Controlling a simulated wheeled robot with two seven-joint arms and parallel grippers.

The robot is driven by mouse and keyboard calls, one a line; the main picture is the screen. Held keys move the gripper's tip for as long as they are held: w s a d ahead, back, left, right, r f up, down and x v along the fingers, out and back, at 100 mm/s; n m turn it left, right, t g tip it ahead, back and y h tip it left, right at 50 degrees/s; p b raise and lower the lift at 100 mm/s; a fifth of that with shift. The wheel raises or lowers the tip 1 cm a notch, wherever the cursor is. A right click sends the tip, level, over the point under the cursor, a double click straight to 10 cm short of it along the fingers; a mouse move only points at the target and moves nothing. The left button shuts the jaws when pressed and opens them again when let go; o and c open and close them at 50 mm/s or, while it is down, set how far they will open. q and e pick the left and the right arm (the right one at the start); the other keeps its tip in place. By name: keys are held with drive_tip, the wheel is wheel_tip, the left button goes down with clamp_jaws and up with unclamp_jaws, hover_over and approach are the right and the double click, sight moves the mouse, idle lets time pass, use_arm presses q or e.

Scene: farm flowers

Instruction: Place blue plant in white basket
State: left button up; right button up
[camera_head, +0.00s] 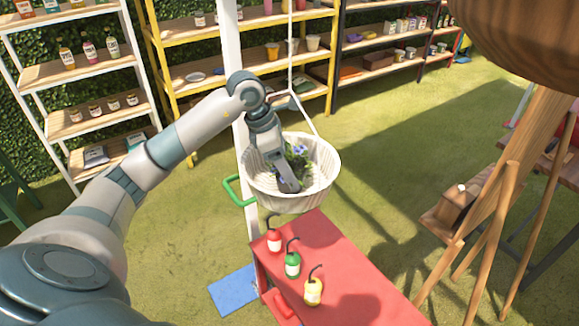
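The white basket (322,191) hangs from white cords beside a white post, just past the far end of the red table. The blue plant (298,153), with green leaves and small blue flowers, is inside the basket's rim. My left gripper (289,186) reaches down into the basket beside the plant. Its fingertips are too small and partly hidden, so I cannot tell whether it still grips the plant. The plant's base is hidden behind the gripper. My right gripper is not in view.
A red table (345,268) holds a red bottle (274,240), a green bottle (292,264) and a yellow bottle (313,292). A green handle-like frame (232,191) juts from near the post. Shelves stand behind; wooden legs stand at right. Grass between is clear.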

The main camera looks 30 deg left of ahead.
use_arm(q)
drive_tip(key=shift+f, duration=0.15)
drive_tip(key=o, duration=1.3)
drive_tip(key=shift+r, duration=0.25)
drive_tip(key=shift+s+a+r, duration=0.1)
drive_tip(key=shift+a+r, duration=0.05)
drive_tip(key=shift+r, duration=0.1)
drive_tip(key=b+v, duration=0.3)
drive_tip(key=v, duration=0.8)
drive_tip(key=shift+s+r+b, duration=0.1)
drive_tip(key=shift+r+b, duration=0.05)
drive_tip(key=shift+b, duration=0.25)
